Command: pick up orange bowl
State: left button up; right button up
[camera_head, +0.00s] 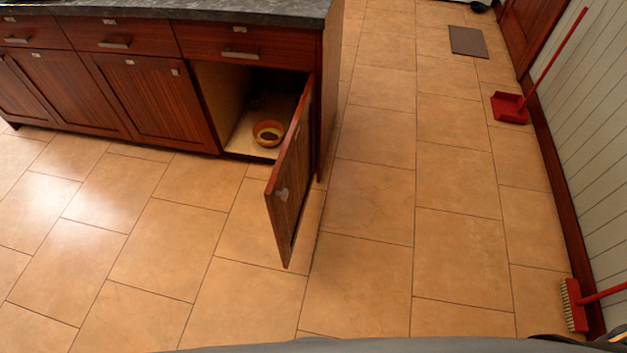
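The orange bowl (268,133) sits upright on the pale floor of an open lower cabinet (240,135), near its front edge. Its inside looks dark. The cabinet door (291,180) stands swung open toward me, on the right side of the opening. Neither of my grippers shows in the head view.
A dark stone counter (200,8) tops the red-brown cabinets. The tiled floor (215,235) before the open cabinet is clear. A red dustpan (509,107), a red broom (574,304) and a grey mat (467,41) lie along the right side.

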aim_at(268, 132)
jog(key=i+j+z, duration=0.1)
jog(key=z, duration=0.4)
jog(key=j+z, duration=0.3)
jog(key=z, duration=0.15)
jog(key=i+j+z, duration=0.1)
jog(key=j+z, duration=0.2)
jog(key=z, duration=0.2)
jog(key=j+z, duration=0.1)
jog(key=j, duration=0.4)
jog(key=j+z, duration=0.1)
jog(key=j, duration=0.4)
jog(key=k+j+z, duration=0.1)
jog(key=j, duration=0.4)
jog(key=j+z, duration=0.1)
jog(key=j, duration=0.4)
jog(key=k+j+z, duration=0.1)
jog(key=j, duration=0.4)
jog(key=k+j+z, duration=0.1)
jog(key=j, duration=0.35)
jog(key=k+j+z, duration=0.1)
jog(key=j, duration=0.4)
